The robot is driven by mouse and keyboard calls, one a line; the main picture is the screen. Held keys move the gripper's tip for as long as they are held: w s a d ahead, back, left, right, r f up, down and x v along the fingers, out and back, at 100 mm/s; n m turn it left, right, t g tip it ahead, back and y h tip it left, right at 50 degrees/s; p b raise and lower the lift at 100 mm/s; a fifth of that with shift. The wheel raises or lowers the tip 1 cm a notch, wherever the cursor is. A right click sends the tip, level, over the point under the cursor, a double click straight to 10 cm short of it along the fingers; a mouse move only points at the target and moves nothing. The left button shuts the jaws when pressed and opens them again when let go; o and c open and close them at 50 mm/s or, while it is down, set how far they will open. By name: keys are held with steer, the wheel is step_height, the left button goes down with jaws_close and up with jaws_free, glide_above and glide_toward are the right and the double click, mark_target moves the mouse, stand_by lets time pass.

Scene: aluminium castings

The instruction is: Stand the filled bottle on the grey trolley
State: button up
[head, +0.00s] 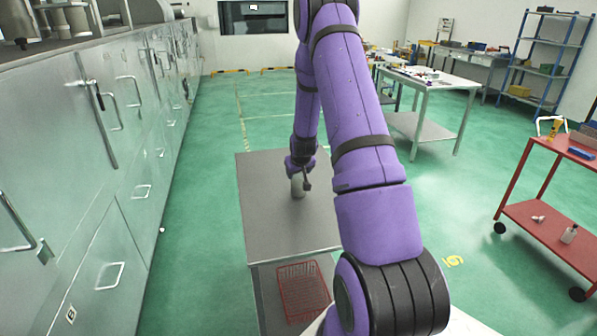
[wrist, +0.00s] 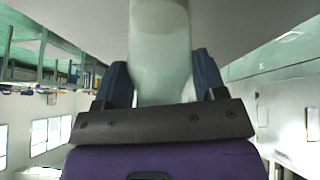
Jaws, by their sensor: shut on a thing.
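The pale, whitish bottle (head: 298,188) is upright below my gripper (head: 300,174), over the far part of the grey trolley (head: 270,222). In the wrist view the bottle (wrist: 160,50) is a translucent pale-green cylinder between the two dark fingers of my gripper (wrist: 162,82), which is shut on it. The bottle's base looks very close to the trolley's top; I cannot tell whether it touches. The trolley's top is otherwise bare. My arm hides part of its right side.
A red basket (head: 303,290) sits on the trolley's lower level. Metal cabinets (head: 100,150) line the left. A red cart (head: 560,215) with small items stands right, a white-topped table (head: 430,82) behind. Green floor is clear between the cabinets and trolley.

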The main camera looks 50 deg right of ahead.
steer(key=o, duration=1)
steer(key=shift+o, duration=0.2)
steer(key=shift+s+a+r, duration=0.1)
steer(key=shift+s+r, duration=0.05)
steer(key=shift+r, duration=0.35)
steer(key=s+a+r+n+y, duration=0.1)
steer(key=s+a+r, duration=0.3)
steer(key=a+r, duration=0.4)
steer(key=s+a+r, duration=0.3)
steer(key=a+r, duration=0.4)
steer(key=r, duration=0.3)
steer(key=s+a+r+n+y, duration=0.1)
steer(key=s+a+r, duration=0.3)
steer(key=a+r, duration=0.4)
steer(key=s+a+r+n+y, duration=0.1)
steer(key=s+a+r, duration=0.3)
steer(key=s+a, duration=0.3)
steer(key=s+a+r+n, duration=0.1)
steer(key=s+a+r, duration=0.3)
steer(key=s, duration=1)
steer(key=a, duration=0.2)
steer(key=shift+a+r+y, duration=0.3)
steer(key=shift+a+y, duration=0.05)
steer(key=shift+y, duration=0.05)
